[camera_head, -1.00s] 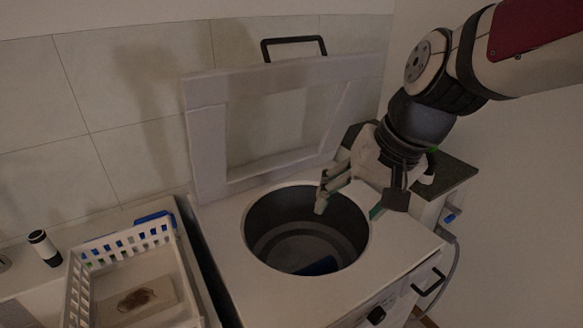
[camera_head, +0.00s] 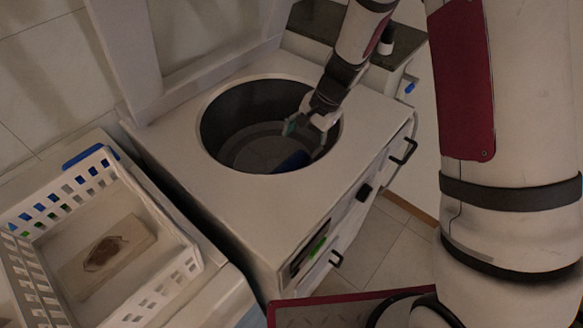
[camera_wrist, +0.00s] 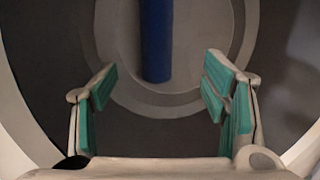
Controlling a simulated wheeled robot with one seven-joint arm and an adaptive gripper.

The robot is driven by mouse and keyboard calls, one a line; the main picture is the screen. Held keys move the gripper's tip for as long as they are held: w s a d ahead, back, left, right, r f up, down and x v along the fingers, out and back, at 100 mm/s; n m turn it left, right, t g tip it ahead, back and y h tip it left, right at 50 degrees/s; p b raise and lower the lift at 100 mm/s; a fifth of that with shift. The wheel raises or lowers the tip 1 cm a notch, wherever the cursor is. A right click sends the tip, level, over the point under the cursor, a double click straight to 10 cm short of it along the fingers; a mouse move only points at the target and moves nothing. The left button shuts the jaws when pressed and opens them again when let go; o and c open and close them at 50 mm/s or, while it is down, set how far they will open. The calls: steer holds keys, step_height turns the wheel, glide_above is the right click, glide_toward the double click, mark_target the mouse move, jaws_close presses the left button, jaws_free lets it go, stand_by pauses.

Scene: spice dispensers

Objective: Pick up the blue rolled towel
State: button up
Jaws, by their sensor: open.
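The blue rolled towel (camera_head: 293,161) lies at the bottom of the round drum (camera_head: 222,112) of a white top-opening machine; the near rim partly hides it in the head view. In the wrist view the towel (camera_wrist: 156,40) stands as a dark blue bar at upper middle, its top end out of frame. My gripper (camera_head: 306,132) reaches into the drum's opening at its right side. In the wrist view my gripper (camera_wrist: 158,88) is open and empty, its green-padded fingers spread on both sides of the towel's line. The towel's lower end appears ahead of the fingers, not gripped.
The raised lid (camera_head: 140,60) stands behind the opening. A white basket (camera_head: 190,262) with a flat board (camera_head: 75,277) in it is at left. A dark counter (camera_head: 318,20) is behind right.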

mark_target(291, 165)
steer(key=x, duration=0.8)
steer(key=shift+f+b, duration=0.1)
steer(key=shift+b, duration=0.3)
steer(key=shift+x, duration=2.6)
steer(key=shift+s+d, duration=0.2)
steer(key=c, duration=1.3)
